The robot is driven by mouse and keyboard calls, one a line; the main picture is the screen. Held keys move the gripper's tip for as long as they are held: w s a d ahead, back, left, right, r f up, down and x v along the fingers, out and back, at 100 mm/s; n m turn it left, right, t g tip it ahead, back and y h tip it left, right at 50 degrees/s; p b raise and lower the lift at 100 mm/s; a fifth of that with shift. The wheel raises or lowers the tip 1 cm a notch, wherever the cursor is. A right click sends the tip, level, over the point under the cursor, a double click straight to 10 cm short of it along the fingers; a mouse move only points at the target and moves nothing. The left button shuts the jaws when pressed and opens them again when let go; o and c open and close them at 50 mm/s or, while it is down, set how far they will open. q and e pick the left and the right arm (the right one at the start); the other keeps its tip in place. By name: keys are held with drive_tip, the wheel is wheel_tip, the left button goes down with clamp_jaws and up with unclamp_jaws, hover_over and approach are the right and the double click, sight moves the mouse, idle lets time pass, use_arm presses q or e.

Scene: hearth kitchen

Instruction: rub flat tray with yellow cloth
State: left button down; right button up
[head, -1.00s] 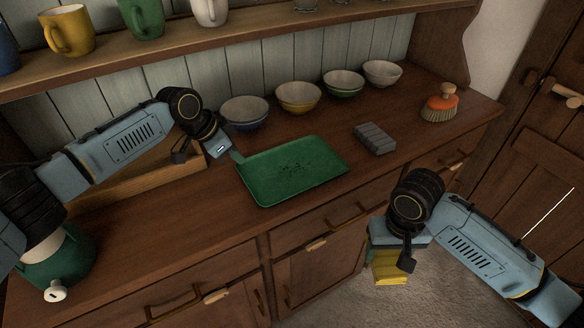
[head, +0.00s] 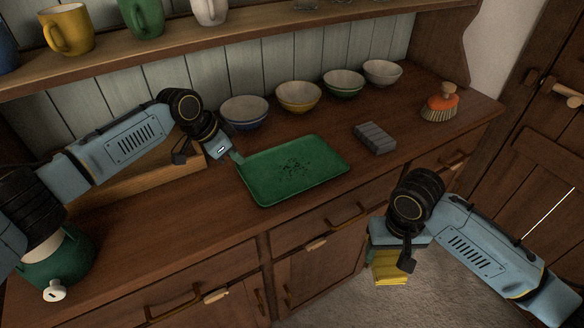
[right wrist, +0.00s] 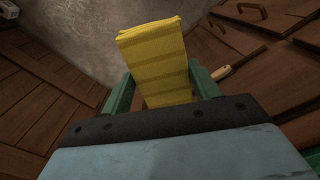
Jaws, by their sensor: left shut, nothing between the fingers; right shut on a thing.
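The flat tray (head: 318,183) is green and lies on the wooden counter, with a patch of dark specks (head: 294,166) near its middle. My left gripper (head: 234,156) is shut and empty at the tray's back left corner; I cannot tell whether it touches the rim. The yellow cloth (head: 390,268) hangs in my right gripper (head: 392,250), in front of the counter and below its top. In the right wrist view the folded, striped cloth (right wrist: 158,60) sits between the green fingers of my right gripper (right wrist: 165,90).
Several bowls (head: 298,97) stand behind the tray. A grey block (head: 375,138) and an orange brush (head: 440,106) are to its right. A wooden box (head: 150,182) and a green pot (head: 62,262) are at left. Mugs (head: 66,30) stand on the shelf above.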

use_arm(q)
drive_tip(key=shift+f+b, duration=0.3)
drive_tip(key=shift+f, duration=0.35)
use_arm(e)
drive_tip(key=shift+f, duration=0.35)
use_arm(q)
drive_tip(key=shift+r, duration=0.1)
use_arm(e)
drive_tip(key=shift+r, duration=0.1)
use_arm(q)
wheel_tip(320, 180, up, 6)
drive_tip(key=p, duration=0.6)
use_arm(e)
wheel_tip(320, 180, up, 6)
drive_tip(key=shift+f, duration=0.15)
drive_tip(key=shift+f, duration=0.1)
